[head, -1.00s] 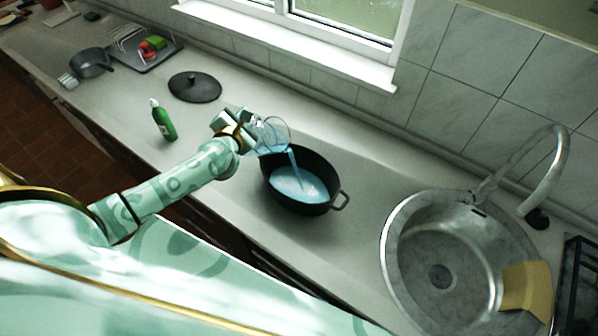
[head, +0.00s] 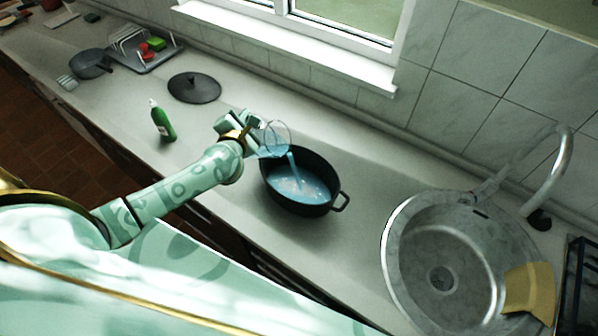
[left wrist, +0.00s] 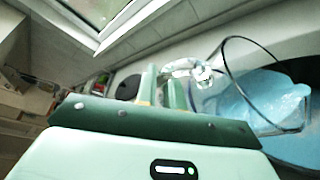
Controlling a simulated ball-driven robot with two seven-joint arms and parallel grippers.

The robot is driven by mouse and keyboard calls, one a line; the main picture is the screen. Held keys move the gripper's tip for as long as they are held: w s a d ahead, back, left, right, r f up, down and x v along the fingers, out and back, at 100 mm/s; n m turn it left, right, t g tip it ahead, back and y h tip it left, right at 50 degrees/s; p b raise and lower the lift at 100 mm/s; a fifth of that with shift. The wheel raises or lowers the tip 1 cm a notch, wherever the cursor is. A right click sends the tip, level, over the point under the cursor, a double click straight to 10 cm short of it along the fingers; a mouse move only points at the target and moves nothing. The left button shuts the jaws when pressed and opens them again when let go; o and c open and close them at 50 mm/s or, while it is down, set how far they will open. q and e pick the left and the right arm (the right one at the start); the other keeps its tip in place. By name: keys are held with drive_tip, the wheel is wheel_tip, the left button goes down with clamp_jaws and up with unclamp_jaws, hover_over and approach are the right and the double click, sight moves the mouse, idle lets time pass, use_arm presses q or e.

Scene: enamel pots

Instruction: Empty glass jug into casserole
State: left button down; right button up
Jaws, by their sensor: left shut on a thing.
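The black casserole (head: 326,207) stands on the counter and holds pale blue liquid (head: 300,186). The clear glass jug (head: 276,137) is tilted over the casserole's left rim, and a blue stream runs from it into the casserole. My left gripper (head: 246,124) is shut on the jug at its left side. In the left wrist view the jug (left wrist: 262,92) shows at the right with blue liquid in it, and the gripper's fingers (left wrist: 172,88) are at its handle. My right gripper is not in view.
A black lid (head: 195,87) lies on the counter behind a green bottle (head: 162,120). A dish rack (head: 143,50) and a grey pan (head: 90,63) stand far left. A steel sink (head: 440,262) with a yellow cloth (head: 528,290) is at the right.

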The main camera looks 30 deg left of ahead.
use_arm(q)
drive_tip(key=shift+a, duration=0.2)
drive_tip(key=shift+d, duration=0.1)
drive_tip(key=shift+w+d+r, duration=0.1)
drive_tip(key=shift+d+r, duration=0.05)
drive_tip(key=shift+d, duration=0.15)
drive_tip(key=shift+a, duration=0.15)
drive_tip(key=shift+m, duration=0.3)
drive_tip(key=shift+d, duration=0.45)
drive_tip(key=shift+a+y+b, duration=0.1)
drive_tip(key=shift+y+b, duration=0.2)
